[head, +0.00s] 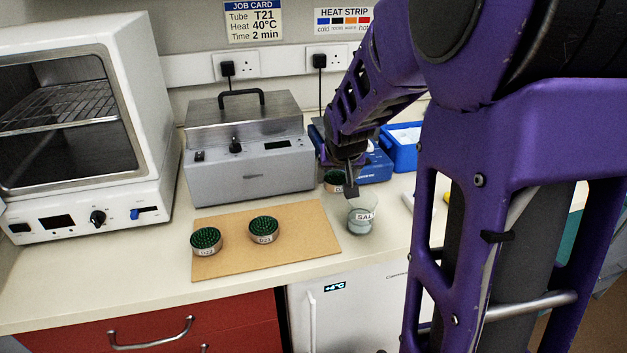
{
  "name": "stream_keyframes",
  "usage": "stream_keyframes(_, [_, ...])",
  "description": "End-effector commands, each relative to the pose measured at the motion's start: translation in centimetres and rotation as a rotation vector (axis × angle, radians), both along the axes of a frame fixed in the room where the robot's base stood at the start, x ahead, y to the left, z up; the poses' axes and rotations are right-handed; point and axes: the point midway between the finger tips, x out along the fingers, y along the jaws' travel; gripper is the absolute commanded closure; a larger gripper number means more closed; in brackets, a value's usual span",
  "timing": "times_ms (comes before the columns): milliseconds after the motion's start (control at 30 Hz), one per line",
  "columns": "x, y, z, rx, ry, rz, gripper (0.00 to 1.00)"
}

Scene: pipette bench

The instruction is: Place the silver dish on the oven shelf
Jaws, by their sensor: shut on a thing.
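The white oven (160,140) stands at the left, with its wire shelf (62,107) visible through the front. Two round silver-sided dishes with dark green tops are on the bench: one (206,242) at the board's left edge, another (264,230) on the board, labelled D21. A third such dish (334,182) is at my gripper (350,188), partly hidden by it. My gripper is shut on this dish, behind the beaker. Its exact grip and its height above the bench are hard to tell. No plain silver dish shows.
A glass beaker labelled SALT (361,218) stands just below my gripper. A grey lidded bath (250,170) with a black handle stands between oven and gripper. A tan board (310,240) lies in front. Blue containers (403,158) are behind. Bench front left is clear.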

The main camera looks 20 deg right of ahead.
Motion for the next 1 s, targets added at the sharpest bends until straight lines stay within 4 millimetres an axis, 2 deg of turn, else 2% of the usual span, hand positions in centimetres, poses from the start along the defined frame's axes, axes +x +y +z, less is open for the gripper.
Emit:
stream_keyframes(167, [0.0, 0.0, -1.4, 0.001, 0.000, -0.001, 0.80])
stream_keyframes(400, [0.0, 0.0, -4.6, -0.001, 0.000, 0.001, 0.80])
stream_keyframes(767, [0.0, 0.0, -5.0, 0.000, -0.001, 0.000, 0.80])
stream_keyframes(800, [0.0, 0.0, -4.9, 0.000, -0.001, 0.000, 0.25])
stream_keyframes(933, [0.0, 0.0, -4.8, 0.000, -0.001, 0.000, 0.01])
stream_keyframes(1000, [0.0, 0.0, -4.8, 0.000, -0.001, 0.000, 0.00])
